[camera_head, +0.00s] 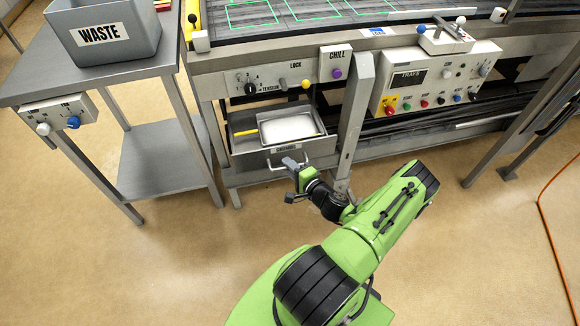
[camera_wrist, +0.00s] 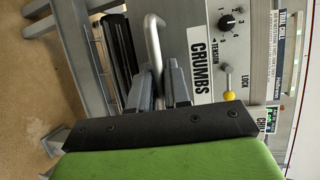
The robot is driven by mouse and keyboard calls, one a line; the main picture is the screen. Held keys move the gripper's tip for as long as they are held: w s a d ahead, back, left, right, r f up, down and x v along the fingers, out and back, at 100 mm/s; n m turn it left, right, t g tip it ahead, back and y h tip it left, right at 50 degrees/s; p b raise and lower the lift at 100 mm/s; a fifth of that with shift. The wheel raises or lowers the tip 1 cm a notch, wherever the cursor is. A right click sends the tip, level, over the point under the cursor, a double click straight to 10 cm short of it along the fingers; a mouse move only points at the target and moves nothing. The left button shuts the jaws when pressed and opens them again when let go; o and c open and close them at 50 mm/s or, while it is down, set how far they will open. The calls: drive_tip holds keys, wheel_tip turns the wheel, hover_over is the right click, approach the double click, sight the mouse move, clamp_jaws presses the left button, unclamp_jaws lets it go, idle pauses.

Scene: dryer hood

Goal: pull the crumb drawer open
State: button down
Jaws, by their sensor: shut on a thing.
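The crumb drawer (camera_head: 262,156) stands pulled out under the machine's front panel, with its inside showing from above in the head view. Its front carries a CRUMBS label (camera_wrist: 200,68) in the wrist view. The drawer's metal bar handle (camera_wrist: 153,38) sticks out from that front. My gripper (camera_wrist: 160,78) is shut on the handle, which runs down between its fingers. In the head view my gripper (camera_head: 294,165) is at the drawer's front, and the grip itself is too small to make out.
A pale tray (camera_head: 290,128) and a yellow-handled tool (camera_head: 246,132) lie in the drawer. A slanted metal leg (camera_head: 354,115) stands close to its right. A side table with a grey WASTE bin (camera_head: 100,33) is at left.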

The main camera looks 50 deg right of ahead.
drive_tip(key=c, duration=1.2)
unclamp_jaws()
drive_tip(key=shift+o, duration=0.2)
drive_tip(key=p+v, duration=0.2)
drive_tip(key=v, duration=1.3)
drive_tip(key=shift+s+a+r+p, duration=0.15)
drive_tip(key=shift+s+p, duration=0.2)
